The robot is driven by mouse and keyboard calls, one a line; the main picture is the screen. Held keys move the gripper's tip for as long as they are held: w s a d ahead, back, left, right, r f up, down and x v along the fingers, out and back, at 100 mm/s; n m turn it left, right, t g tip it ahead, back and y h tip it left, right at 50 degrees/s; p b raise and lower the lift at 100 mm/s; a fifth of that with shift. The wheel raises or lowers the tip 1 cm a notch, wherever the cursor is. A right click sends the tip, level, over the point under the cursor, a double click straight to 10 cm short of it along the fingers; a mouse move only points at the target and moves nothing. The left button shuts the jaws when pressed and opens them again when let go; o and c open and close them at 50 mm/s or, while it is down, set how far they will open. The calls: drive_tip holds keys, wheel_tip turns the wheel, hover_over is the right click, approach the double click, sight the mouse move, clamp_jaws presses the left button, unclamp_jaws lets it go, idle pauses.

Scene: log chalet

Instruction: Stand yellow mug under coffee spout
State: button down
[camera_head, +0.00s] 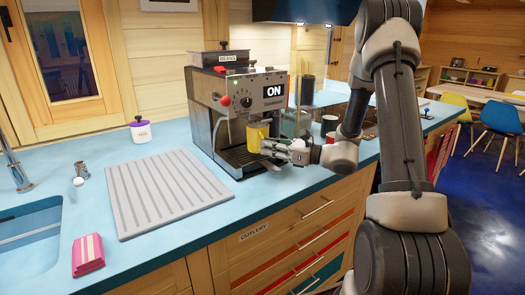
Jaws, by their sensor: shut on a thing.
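The yellow mug (256,138) is at the front of the coffee machine (237,93), just below its brew head and above the drip tray (242,158). My gripper (268,146) reaches in from the right and is shut on the mug. The mug looks upright. Whether its base touches the tray is too small to tell. The spout itself is hard to make out above the mug.
A ribbed grey drying mat (165,190) lies left of the machine. Dark cups (329,125) and a glass container (296,122) stand close to my gripper on the right.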

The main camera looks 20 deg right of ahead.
drive_tip(key=shift+w+a+f, duration=0.25)
drive_tip(key=shift+w+a, duration=0.1)
drive_tip(key=shift+a, duration=0.2)
drive_tip(key=shift+w+a+f, duration=0.2)
drive_tip(key=shift+w+a, duration=0.15)
drive_tip(key=shift+a, duration=0.15)
drive_tip(key=shift+d+f, duration=0.2)
drive_tip(key=shift+f, duration=0.15)
drive_tip(key=shift+a, duration=0.1)
drive_tip(key=shift+f, duration=0.1)
drive_tip(key=c, duration=1.5)
unclamp_jaws()
drive_tip(key=shift+c, duration=0.2)
